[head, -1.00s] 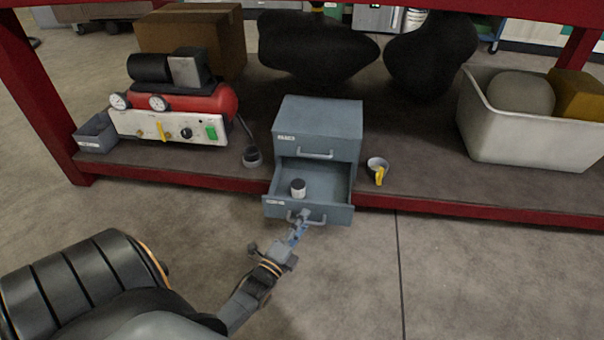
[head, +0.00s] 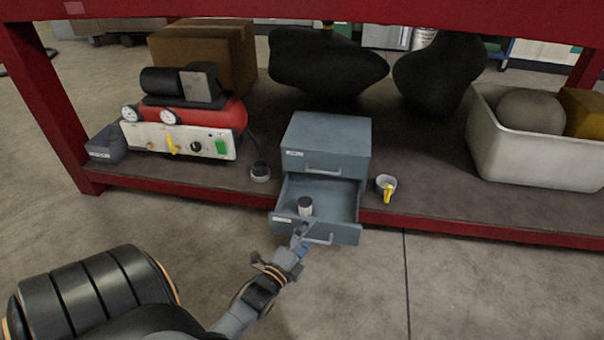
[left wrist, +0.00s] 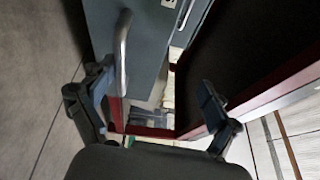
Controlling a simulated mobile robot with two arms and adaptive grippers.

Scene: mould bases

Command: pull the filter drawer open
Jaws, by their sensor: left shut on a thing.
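A blue-grey two-drawer cabinet (head: 328,133) stands on the low shelf. Its lower drawer (head: 345,231) is pulled out past the shelf edge; its label is too small to read. A small dark-topped pale cylinder (head: 305,207) stands inside it. The upper drawer (head: 300,160) is shut. My left gripper (head: 303,236) is at the left part of the lower drawer's handle (head: 325,240) and shut on it. In the left wrist view a metal handle (left wrist: 123,45) shows near my left gripper's (left wrist: 150,100) left finger; the grip itself is not clear there. My right gripper is not in view.
A red compressor (head: 185,118) and a small grey bin (head: 106,144) are at the left. A white tub (head: 535,155) is at the far right. The floor in front (head: 480,290) is clear.

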